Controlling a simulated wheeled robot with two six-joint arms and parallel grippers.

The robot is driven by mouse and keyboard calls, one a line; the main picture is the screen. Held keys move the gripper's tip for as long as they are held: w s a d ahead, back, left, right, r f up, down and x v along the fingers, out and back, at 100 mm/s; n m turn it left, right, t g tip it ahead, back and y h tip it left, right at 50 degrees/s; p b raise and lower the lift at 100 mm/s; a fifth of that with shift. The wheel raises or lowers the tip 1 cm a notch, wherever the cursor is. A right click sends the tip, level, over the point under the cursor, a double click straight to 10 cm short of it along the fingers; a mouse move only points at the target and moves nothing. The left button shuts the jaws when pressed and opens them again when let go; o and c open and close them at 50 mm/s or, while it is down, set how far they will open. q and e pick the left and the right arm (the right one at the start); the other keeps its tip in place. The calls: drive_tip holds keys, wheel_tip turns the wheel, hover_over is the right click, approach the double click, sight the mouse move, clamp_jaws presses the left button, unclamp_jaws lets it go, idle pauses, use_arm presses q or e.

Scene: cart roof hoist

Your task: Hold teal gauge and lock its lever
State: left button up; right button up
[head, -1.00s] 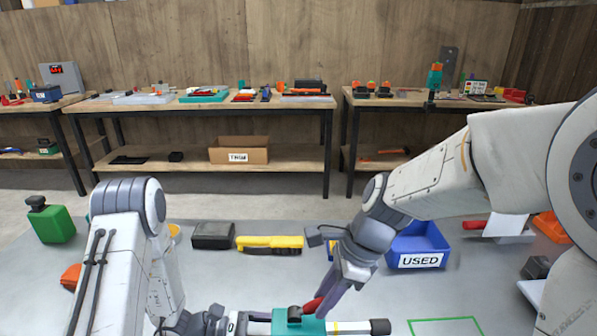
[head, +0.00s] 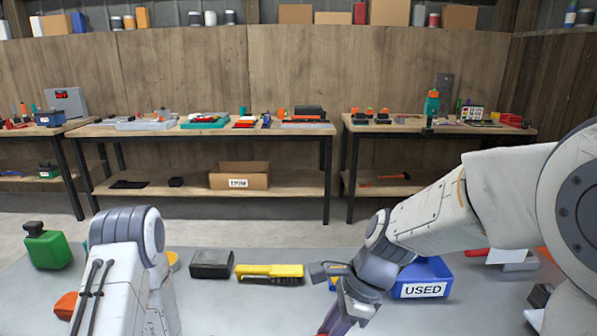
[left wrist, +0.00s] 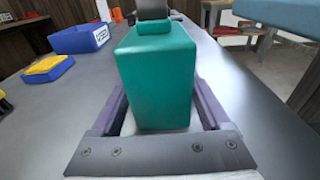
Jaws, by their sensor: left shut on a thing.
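The teal gauge (left wrist: 158,75) fills the middle of the left wrist view as a teal block. My left gripper (left wrist: 160,112) is shut on it, with one purple finger along each side. A dark part shows beyond its far end. The gauge lies below the bottom edge of the head view, and its lever is not visible in either current view. My right gripper (head: 342,318) points down at the bottom of the head view. Its fingertips are cut off, so I cannot see whether they are apart or touching anything.
On the grey worktop lie a green jug (head: 47,245), a dark box (head: 211,264), a yellow-handled brush (head: 269,272) and a blue bin marked USED (head: 423,275). Shelved benches (head: 215,129) stand along the wooden wall behind.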

drive_tip(key=shift+d+f, duration=0.15)
drive_tip(key=shift+f, duration=0.5)
drive_tip(key=o, duration=1)
drive_tip(key=shift+c, duration=0.2)
drive_tip(key=shift+v, duration=3)
